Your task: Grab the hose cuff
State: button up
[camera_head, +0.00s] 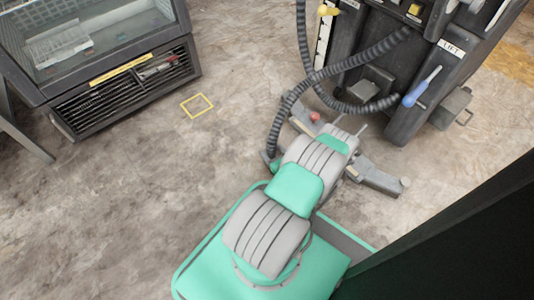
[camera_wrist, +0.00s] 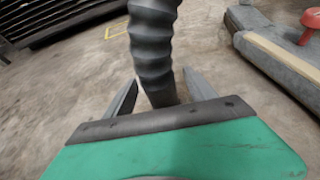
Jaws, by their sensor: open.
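A dark grey ribbed hose (camera_head: 283,106) loops from the machine and runs down to my gripper (camera_head: 272,160), which is small and partly hidden in the head view. In the wrist view, the hose (camera_wrist: 152,40) comes down from the top edge. Its smoother lower end, which looks like the cuff (camera_wrist: 163,97), lies between the two grey fingers of my gripper (camera_wrist: 160,82). The fingers stand apart, one on each side, with a visible gap at least on the left. The cuff's bottom is hidden behind my gripper's dark front edge and green body.
The dark machine (camera_head: 400,75) with a blue-handled lever (camera_head: 421,88) stands at upper right. A grey floor fixture with a red knob (camera_head: 315,117) is close to my gripper; the knob also shows in the wrist view (camera_wrist: 311,20). A glass-topped freezer (camera_head: 100,60) stands upper left.

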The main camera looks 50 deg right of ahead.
grip_shut()
dwell(0.6)
